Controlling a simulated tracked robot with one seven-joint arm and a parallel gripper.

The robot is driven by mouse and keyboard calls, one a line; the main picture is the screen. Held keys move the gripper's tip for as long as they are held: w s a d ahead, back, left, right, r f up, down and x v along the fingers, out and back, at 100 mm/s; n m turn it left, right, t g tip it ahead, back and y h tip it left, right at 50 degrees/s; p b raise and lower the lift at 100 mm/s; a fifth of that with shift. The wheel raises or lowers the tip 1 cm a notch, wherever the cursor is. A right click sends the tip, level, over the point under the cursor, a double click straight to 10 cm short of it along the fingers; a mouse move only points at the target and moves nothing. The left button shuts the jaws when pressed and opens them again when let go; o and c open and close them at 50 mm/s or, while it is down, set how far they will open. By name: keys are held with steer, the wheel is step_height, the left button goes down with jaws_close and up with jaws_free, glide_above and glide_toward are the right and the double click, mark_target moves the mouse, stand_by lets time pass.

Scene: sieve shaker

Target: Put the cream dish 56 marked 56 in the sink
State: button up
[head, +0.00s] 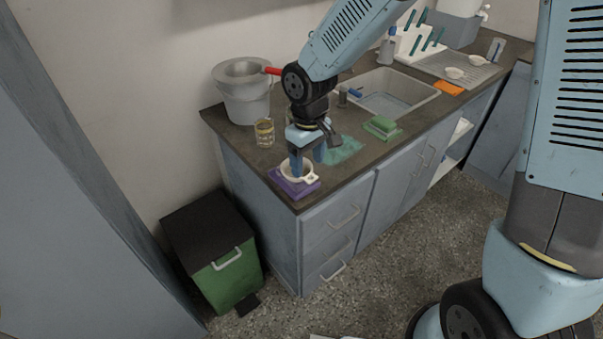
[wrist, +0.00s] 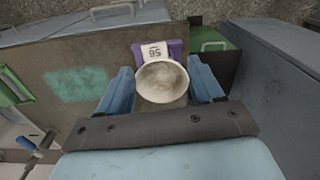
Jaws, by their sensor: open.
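The cream dish 56 (head: 297,171) stands on a purple mat (head: 285,187) at the near left end of the counter. In the wrist view the dish (wrist: 162,82) shows its round bowl and a tab marked 56 (wrist: 155,52), which lies over the purple mat (wrist: 177,47). My gripper (head: 306,158) is open right over the dish. In the wrist view its two blue fingers stand on either side of the bowl, with a gap visible at the right. I cannot tell how low the fingertips reach. The sink (head: 432,91) is a light basin further back along the counter.
A grey bucket (head: 245,102) and a glass (head: 264,133) stand left of my arm. A teal cloth (head: 347,150) and a green sponge (head: 381,125) lie between the dish and the sink. A tap and blue-handled item (head: 354,92) stand at the sink's left edge. A drainboard (head: 480,70) holds other cream dishes.

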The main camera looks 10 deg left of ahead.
mark_target(310, 177)
steer(key=shift+w+d+f, duration=0.1)
steer(key=shift+d+f, duration=0.05)
steer(key=shift+f, duration=1.15)
steer(key=shift+w+d+f, duration=0.1)
steer(key=shift+f, duration=1.15)
steer(key=shift+c, duration=0.3)
jaws_close()
